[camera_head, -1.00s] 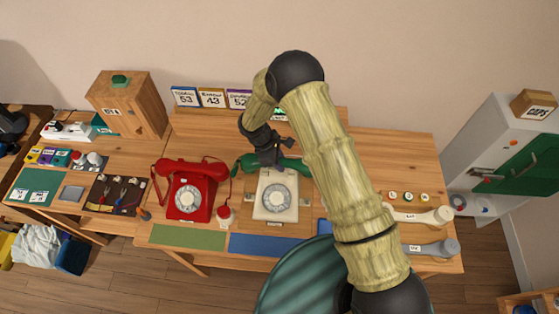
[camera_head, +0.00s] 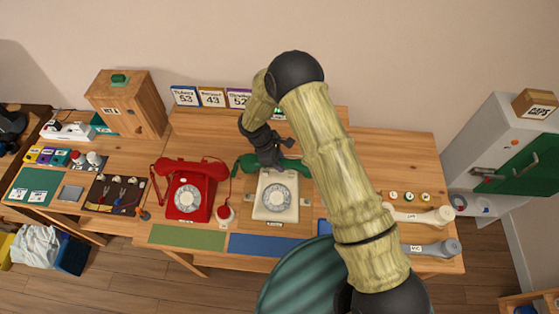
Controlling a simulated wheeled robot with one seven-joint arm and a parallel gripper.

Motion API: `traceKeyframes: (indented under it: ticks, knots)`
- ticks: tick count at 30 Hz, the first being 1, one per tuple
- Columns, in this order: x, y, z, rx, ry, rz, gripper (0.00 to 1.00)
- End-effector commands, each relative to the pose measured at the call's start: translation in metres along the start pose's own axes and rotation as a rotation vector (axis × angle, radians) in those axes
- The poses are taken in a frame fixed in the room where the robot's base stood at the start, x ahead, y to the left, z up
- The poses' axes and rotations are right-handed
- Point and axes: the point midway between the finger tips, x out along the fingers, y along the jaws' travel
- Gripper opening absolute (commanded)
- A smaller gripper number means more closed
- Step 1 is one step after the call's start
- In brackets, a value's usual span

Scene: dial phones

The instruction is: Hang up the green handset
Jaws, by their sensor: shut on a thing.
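The green handset (camera_head: 247,163) lies across the top of the white dial phone (camera_head: 276,196), its left end sticking out to the left and its right part showing beside my arm. My gripper (camera_head: 268,156) is above the middle of the handset, pointing down, shut on it. The fingertips are small and partly hidden by the gripper's dark body. I cannot tell whether the handset rests fully in the cradle or is slightly above it.
A red phone (camera_head: 190,192) with its own red handset stands close on the left. White (camera_head: 422,214) and grey (camera_head: 432,248) handsets lie at right. Number cards (camera_head: 211,97) stand behind. Green (camera_head: 188,237) and blue (camera_head: 266,245) mats lie in front.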

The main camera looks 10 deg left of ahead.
Motion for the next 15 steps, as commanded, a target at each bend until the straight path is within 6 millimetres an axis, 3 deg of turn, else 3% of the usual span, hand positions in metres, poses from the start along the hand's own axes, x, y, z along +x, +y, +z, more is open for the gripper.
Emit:
traceKeyframes:
  ticks: [15]
  knots:
    - [0.0100, 0.0003, -0.0043, 0.000, 0.000, 0.001, 0.00]
